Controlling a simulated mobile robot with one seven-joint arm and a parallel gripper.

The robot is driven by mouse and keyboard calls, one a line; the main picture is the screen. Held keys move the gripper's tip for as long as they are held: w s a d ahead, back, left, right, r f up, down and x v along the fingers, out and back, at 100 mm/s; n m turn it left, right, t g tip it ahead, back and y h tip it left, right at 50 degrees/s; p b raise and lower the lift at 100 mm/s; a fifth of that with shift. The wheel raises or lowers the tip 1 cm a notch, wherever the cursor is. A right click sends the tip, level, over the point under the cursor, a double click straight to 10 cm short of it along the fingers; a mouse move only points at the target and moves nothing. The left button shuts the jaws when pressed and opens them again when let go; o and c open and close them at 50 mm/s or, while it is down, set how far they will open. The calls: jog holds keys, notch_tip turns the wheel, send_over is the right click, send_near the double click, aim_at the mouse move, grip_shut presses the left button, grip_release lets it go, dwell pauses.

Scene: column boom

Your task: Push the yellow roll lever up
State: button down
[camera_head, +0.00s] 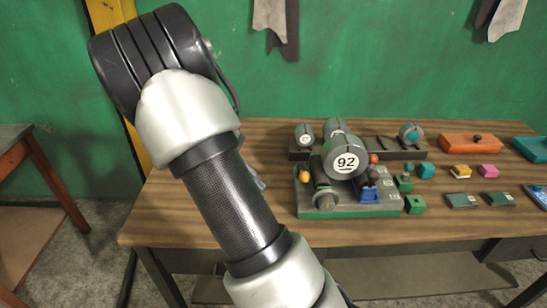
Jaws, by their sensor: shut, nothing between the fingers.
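A yellow knob (304,176), which looks like the yellow roll lever, sits at the left end of a grey and green device (345,210) on the wooden table. The lever's shaft and tilt are too small to tell. The device also bears a large grey roll marked 92 (346,158), a grey round end piece, a blue part and a red knob. My arm fills the left of the view. Only a small grey piece of what looks like my gripper (258,181) shows past the arm's right edge, left of the device and apart from the yellow knob. It appears shut and empty.
A dark rack (390,152) with grey rolls stands behind the device. A green wall stands behind.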

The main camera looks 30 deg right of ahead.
aim_at(303, 174)
jog(key=w+d+n+g+h+p, duration=0.1)
jog(key=d+h+p, duration=0.1)
jog(key=w+d+n+h+p, duration=0.2)
jog(key=p, duration=0.1)
jog(key=shift+w+d+f+n+g+h, duration=0.1)
jog(key=shift+w+d+n+g+h, duration=0.1)
jog(key=shift+w+n+g+h, duration=0.15)
jog(key=shift+s, duration=0.15)
jog(key=p+x, duration=0.1)
jog(key=x, duration=0.9)
